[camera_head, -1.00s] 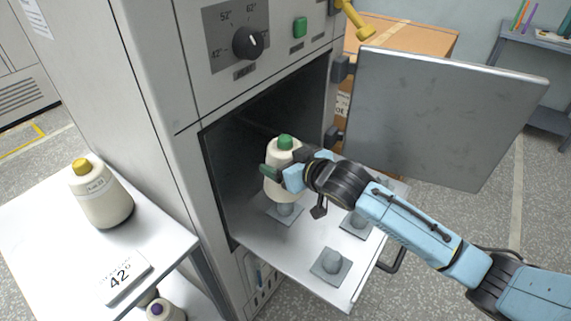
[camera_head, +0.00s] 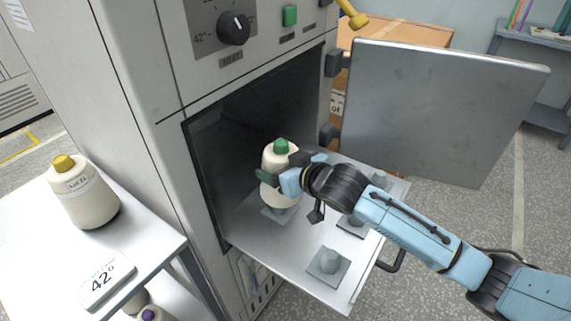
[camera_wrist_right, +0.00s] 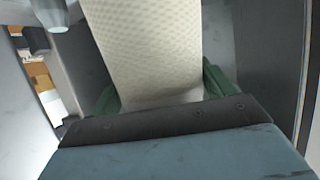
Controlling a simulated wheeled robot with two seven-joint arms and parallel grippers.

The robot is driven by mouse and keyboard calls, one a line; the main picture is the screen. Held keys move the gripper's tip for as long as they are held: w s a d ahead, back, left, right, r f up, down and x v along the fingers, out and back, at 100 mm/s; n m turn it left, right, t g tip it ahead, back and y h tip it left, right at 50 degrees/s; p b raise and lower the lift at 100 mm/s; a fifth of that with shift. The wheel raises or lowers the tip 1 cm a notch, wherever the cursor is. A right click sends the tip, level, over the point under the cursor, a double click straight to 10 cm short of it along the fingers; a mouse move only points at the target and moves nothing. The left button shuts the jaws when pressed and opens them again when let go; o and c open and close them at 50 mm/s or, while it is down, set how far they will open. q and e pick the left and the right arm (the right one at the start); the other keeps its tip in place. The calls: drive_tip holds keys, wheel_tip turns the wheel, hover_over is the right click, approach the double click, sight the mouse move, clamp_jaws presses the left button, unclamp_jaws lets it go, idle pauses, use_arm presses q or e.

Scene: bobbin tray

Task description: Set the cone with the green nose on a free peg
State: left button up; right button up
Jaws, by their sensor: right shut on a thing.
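The cream cone with the green nose (camera_head: 280,163) stands upright at the back left of the pull-out tray (camera_head: 290,245). My right gripper (camera_head: 283,180) is shut around its side. The cone's lower end is down at a square peg base (camera_head: 275,213), and the peg there is hidden. A bare peg (camera_head: 328,262) stands at the front of the tray. Another peg (camera_head: 354,218) is partly hidden behind my right arm. In the right wrist view the cone (camera_wrist_right: 150,50) fills the space between the green fingers (camera_wrist_right: 162,97). My left gripper is out of view.
The open oven door (camera_head: 445,115) stands to the right of the chamber. A yellow-nosed cone (camera_head: 85,195) and a 42° card (camera_head: 105,280) are on the white table at left. A purple-nosed cone (camera_head: 150,314) is below it.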

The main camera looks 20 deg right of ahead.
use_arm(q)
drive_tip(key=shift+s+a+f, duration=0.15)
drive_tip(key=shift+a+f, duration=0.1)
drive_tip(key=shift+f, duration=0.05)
use_arm(e)
drive_tip(key=shift+a+f, duration=0.15)
drive_tip(key=shift+f, duration=0.15)
use_arm(q)
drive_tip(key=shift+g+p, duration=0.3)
drive_tip(key=shift+p, duration=0.15)
use_arm(e)
drive_tip(key=shift+a, duration=0.35)
use_arm(q)
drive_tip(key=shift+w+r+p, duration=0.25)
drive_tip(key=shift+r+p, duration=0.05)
drive_tip(key=shift+p, duration=0.35)
use_arm(e)
drive_tip(key=shift+a+r, duration=0.1)
drive_tip(key=shift+r, duration=0.15)
drive_tip(key=shift+f, duration=0.3)
use_arm(q)
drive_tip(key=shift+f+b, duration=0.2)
drive_tip(key=shift+b, duration=0.2)
use_arm(e)
drive_tip(key=shift+f, duration=1.3)
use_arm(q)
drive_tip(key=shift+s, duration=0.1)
